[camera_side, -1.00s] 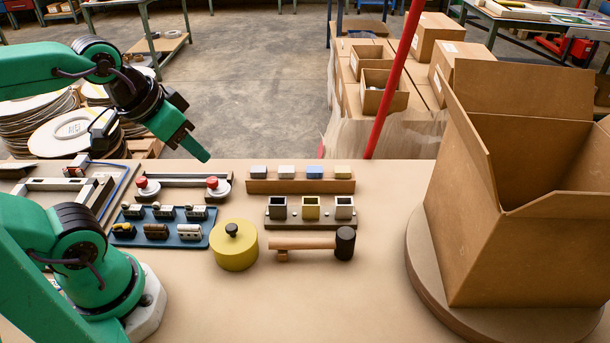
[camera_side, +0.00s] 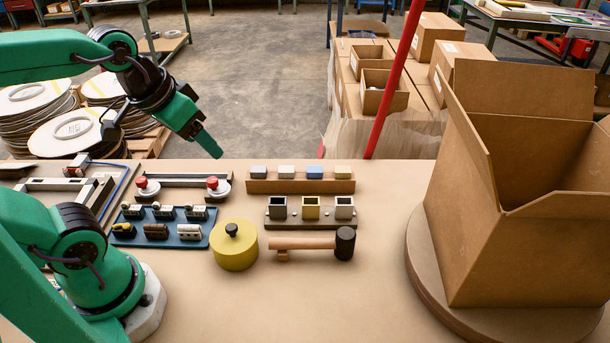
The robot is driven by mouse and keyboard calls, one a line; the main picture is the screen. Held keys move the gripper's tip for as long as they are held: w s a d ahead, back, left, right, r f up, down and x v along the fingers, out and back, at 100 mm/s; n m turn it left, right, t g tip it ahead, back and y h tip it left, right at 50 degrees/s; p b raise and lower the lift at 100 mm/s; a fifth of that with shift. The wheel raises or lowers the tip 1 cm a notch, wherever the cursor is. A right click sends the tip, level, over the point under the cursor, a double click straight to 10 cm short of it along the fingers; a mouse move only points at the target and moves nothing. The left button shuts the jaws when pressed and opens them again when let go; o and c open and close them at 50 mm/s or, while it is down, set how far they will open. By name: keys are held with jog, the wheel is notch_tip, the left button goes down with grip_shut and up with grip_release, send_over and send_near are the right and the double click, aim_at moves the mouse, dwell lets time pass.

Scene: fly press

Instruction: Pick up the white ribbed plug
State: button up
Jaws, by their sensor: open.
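The white ribbed plug (camera_side: 188,231) lies at the front right of the blue tray (camera_side: 203,241), at the end of a row beside a brown plug (camera_side: 156,231) and a black and yellow plug (camera_side: 124,230). My gripper (camera_side: 214,150) is in the air above the back edge of the table, up and to the right of the plug and well apart from it. It points down to the right. Its jaws are open, though from this side the gap is hard to see. Nothing shows between them.
A yellow lidded pot (camera_side: 234,252) stands right of the tray. Behind the tray are two red-topped buttons (camera_side: 212,187) on a fixture. A wooden mallet (camera_side: 305,243), a block holder (camera_side: 310,222) and a large cardboard box (camera_side: 500,220) are farther right. The table front is clear.

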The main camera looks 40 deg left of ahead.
jog(key=w+n+g, duration=0.2)
jog(key=w, duration=0.5)
jog(key=n+g, duration=0.3)
jog(key=n, duration=0.3)
send_over(287, 169)
notch_tip(287, 169, down, 12)
jog(key=shift+s+f, duration=0.1)
jog(key=shift+s, duration=0.05)
jog(key=shift+w+f, duration=0.2)
jog(key=shift+f, duration=0.1)
jog(key=shift+f, duration=0.1)
jog(key=shift+f, duration=1.2)
jog(key=shift+f, duration=0.1)
jog(key=shift+a+f, duration=0.1)
jog(key=shift+f, duration=2.4)
